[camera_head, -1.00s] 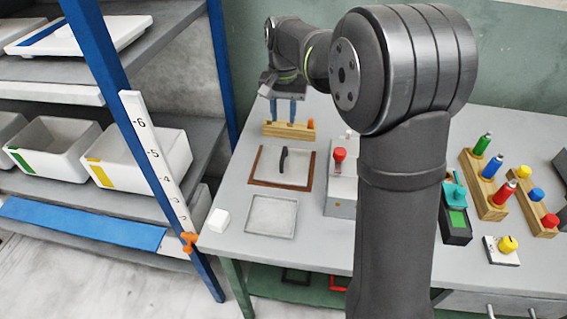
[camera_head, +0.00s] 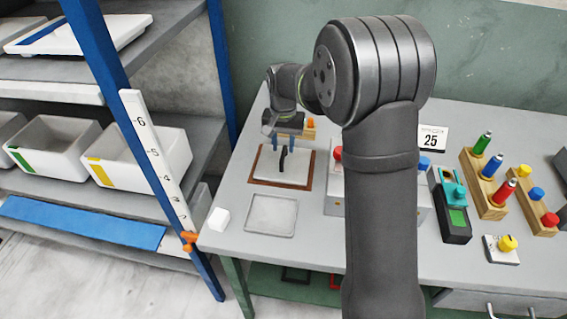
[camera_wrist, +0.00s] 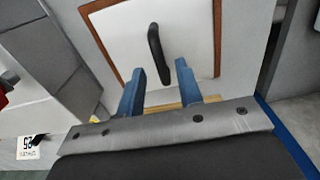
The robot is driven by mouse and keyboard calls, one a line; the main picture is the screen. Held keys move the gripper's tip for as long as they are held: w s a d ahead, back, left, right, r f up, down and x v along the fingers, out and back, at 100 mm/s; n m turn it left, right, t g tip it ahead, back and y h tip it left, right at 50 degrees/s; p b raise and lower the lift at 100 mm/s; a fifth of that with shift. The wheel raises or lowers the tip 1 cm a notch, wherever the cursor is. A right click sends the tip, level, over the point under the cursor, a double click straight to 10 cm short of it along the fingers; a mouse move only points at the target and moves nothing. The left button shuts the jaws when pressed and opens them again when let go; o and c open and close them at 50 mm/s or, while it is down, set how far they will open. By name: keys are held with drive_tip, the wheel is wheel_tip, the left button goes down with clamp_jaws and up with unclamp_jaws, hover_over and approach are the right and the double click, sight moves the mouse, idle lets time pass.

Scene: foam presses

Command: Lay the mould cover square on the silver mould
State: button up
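The mould cover (camera_head: 297,171) is a white plate with an upright black handle (camera_head: 283,160). It lies on a brown-edged board (camera_head: 263,180) at the left of the bench. The wrist view shows the cover (camera_wrist: 190,30) and its handle (camera_wrist: 155,48) from close up. The silver mould (camera_head: 271,214) is a shallow square tray in front of the board, empty and apart from the cover. My gripper (camera_head: 284,144) is above the cover's far side. In the wrist view its blue fingers (camera_wrist: 160,68) are apart and empty, close to the handle's near end.
A white block (camera_head: 218,219) stands left of the mould at the bench edge. A grey box with a red knob (camera_head: 336,153) stands right of the board. A wooden block (camera_head: 310,133) is behind it. A blue-posted shelf (camera_head: 100,75) rises at the left.

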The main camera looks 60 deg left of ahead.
sight(284, 152)
wheel_tip(284, 152, down, 4)
drive_tip(key=shift+w+a+f, duration=0.1)
drive_tip(key=shift+f, duration=0.05)
clamp_jaws()
idle(0.3)
